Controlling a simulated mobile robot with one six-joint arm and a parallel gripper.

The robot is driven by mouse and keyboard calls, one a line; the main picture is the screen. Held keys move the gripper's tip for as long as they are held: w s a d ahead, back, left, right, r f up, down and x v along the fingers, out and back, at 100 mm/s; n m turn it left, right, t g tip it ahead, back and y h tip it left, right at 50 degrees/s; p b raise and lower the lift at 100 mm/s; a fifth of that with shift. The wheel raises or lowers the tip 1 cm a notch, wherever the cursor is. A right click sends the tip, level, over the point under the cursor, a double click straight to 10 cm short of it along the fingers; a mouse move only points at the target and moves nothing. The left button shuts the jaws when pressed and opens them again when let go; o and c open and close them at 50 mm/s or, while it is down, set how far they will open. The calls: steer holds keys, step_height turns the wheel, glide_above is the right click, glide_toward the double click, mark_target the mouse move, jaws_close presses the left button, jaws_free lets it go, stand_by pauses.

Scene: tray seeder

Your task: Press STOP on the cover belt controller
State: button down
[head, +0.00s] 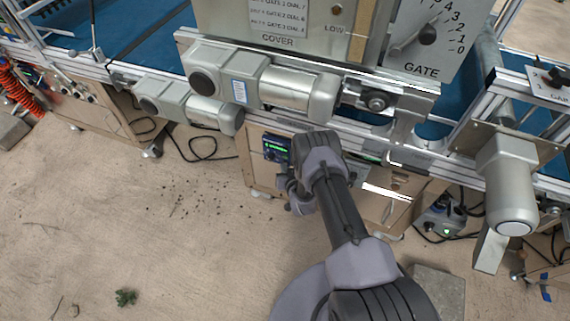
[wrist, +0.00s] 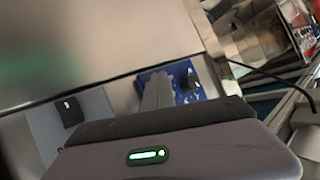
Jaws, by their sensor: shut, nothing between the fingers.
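A small dark-blue controller box (head: 276,147) with a lit green display is mounted on the wooden cabinet under the machine in the head view. Its lettering is too small to read, and my arm hides part of the area below it. In the wrist view a blue panel (wrist: 184,92) with a dark knob lies behind my gripper (wrist: 158,78). The gripper's grey fingers are together and empty, pointing at that panel. They cover part of it, and I cannot make out a STOP button or tell if they touch. In the head view my arm hides the fingertips.
Two grey motors (head: 262,85) (head: 188,104) stick out above, left of my arm. A third motor (head: 510,185) hangs at the right. Another control box (head: 440,222) with a green light sits at the lower right.

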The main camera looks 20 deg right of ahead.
steer(key=shift+s+a+p, duration=0.45)
steer(key=shift+s, duration=0.2)
steer(key=s+a+p, duration=0.1)
steer(key=s, duration=0.1)
steer(key=s+a+p, duration=0.1)
steer(key=s+a, duration=0.1)
steer(key=shift+p, duration=0.35)
stand_by(0.6)
